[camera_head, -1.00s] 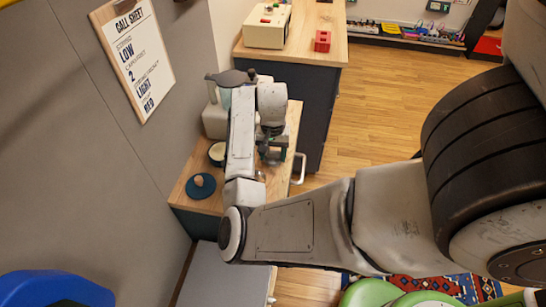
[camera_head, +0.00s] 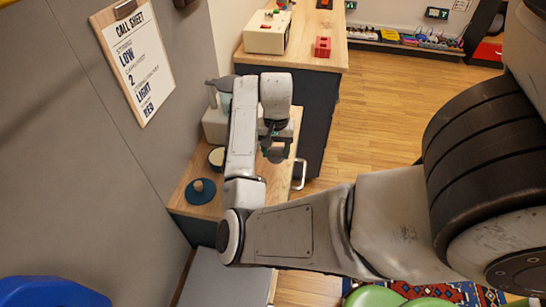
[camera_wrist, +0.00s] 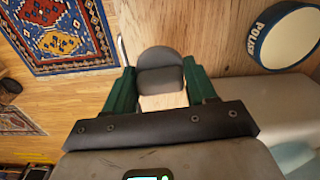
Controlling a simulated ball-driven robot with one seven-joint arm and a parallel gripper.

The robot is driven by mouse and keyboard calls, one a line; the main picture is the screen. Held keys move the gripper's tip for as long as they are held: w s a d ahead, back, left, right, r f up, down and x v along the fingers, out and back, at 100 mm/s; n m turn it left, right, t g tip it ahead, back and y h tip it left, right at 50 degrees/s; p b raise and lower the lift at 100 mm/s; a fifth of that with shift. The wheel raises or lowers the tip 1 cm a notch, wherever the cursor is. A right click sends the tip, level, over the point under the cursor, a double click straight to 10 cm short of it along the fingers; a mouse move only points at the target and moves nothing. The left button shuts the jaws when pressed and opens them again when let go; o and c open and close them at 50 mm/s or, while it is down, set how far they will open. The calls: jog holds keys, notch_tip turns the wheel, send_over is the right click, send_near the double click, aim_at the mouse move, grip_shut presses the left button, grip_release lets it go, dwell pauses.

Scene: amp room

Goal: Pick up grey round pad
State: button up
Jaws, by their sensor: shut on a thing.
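The grey round pad (camera_wrist: 160,72) sits between the two green fingers of my gripper (camera_wrist: 160,88) in the wrist view. My gripper is shut on it, and its dark rounded face shows. In the head view my gripper (camera_head: 275,150) is over the right part of the small wooden-topped cabinet, close to its handle side. The pad is hard to make out there, partly hidden by my gripper and wrist.
A polish tin (camera_wrist: 285,36) stands on the cabinet top (camera_head: 233,183). A teal round lid with a wooden knob (camera_head: 201,191) lies at its front left. A metal handle (camera_head: 299,174) juts from the right side. A taller counter (camera_head: 318,88) stands behind.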

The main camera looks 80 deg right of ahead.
jog(key=s+a+r+p, duration=0.1)
jog(key=s+r+p, duration=0.2)
jog(key=s+r, duration=0.6)
jog(key=s, duration=0.4)
jog(key=o, duration=0.5)
jog(key=shift+f, duration=0.1)
jog(key=c, duration=0.4)
